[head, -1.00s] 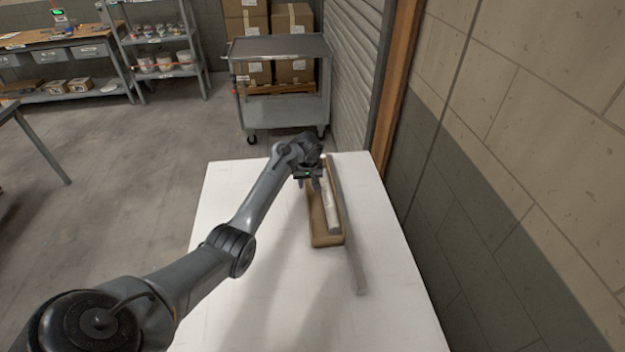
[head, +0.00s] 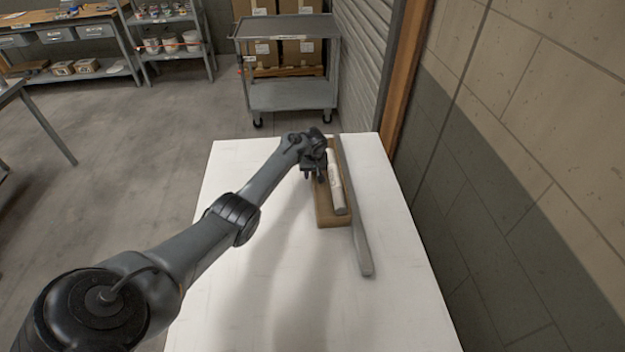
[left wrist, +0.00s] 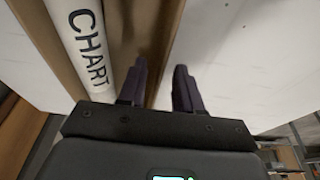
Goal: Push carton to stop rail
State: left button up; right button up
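The carton (head: 335,222) is a long, open brown box on the white table. A white roll (head: 338,190) lies in it; in the left wrist view this roll (left wrist: 85,40) reads "CHART". The grey stop rail (head: 361,245) runs along the carton's right side and extends nearer to me. The carton lies very close along it; I cannot tell whether they touch all along. My left gripper (head: 314,174) is at the carton's left side, toward the far end. In the left wrist view its fingers (left wrist: 160,85) are apart, with the carton's side wall (left wrist: 168,40) between them. My right gripper is not in view.
The white table (head: 270,270) is clear left of and in front of the carton. A block wall (head: 520,200) stands close on the right. A grey cart (head: 290,95), shelves and a workbench stand beyond the table.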

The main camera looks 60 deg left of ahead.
pick_arm(q)
jog(key=shift+b+x, duration=0.35)
jog(key=shift+x, duration=0.75)
grip_shut()
